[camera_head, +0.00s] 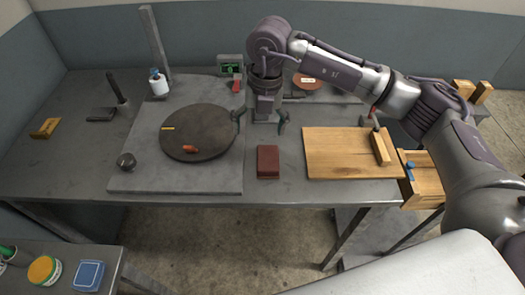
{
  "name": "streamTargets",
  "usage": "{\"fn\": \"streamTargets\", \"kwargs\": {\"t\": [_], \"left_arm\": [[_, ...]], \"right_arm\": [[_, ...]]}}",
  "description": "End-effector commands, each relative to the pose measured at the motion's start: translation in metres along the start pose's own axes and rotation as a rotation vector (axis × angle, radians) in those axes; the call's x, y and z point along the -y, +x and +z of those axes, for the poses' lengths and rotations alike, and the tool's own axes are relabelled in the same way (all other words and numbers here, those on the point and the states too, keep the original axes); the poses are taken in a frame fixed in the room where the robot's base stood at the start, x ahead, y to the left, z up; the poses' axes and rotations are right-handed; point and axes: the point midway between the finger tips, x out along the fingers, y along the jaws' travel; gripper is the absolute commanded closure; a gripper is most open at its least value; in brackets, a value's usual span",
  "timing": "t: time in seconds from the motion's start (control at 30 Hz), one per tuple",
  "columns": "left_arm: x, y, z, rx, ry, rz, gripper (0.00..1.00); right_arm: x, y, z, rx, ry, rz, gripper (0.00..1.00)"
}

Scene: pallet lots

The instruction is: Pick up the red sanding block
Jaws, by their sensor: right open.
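The red sanding block (268,161), a dark red rectangular piece, lies on the grey workbench (215,190) near its front edge, between the round dark plate and the wooden board. My right gripper (261,121) points down behind the block, a little farther from the front edge. Its two fingers are spread wide and hold nothing. It appears apart from the block; its height above the bench is hard to tell. My left gripper is not in view.
A round dark plate (199,144) with a small orange-red piece (190,149) stands on a grey slab to the left. A wooden board (338,158) lies to the right. An open wooden drawer (424,183) sits at the bench's right front. Bare bench lies around the block.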

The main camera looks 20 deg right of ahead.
Motion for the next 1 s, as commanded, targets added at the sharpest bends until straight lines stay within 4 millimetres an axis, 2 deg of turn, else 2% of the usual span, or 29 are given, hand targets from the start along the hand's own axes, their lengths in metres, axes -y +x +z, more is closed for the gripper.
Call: {"fn": "streamTargets", "kwargs": {"t": [0.03,0.17,0.5,0.77,1.0], "left_arm": [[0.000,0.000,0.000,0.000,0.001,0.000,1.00],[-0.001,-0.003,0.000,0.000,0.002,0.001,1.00],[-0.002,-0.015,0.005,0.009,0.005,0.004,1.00],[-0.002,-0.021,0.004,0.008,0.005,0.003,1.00],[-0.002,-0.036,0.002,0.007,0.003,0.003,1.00]], "right_arm": [[0.012,-0.006,0.007,0.026,0.027,-0.053,0.08],[0.025,-0.004,0.013,0.046,0.055,-0.108,0.08],[0.030,0.058,0.015,0.042,0.051,-0.104,0.08],[0.032,0.078,0.015,0.043,0.050,-0.102,0.08],[0.035,0.113,0.014,0.042,0.050,-0.102,0.08]]}}
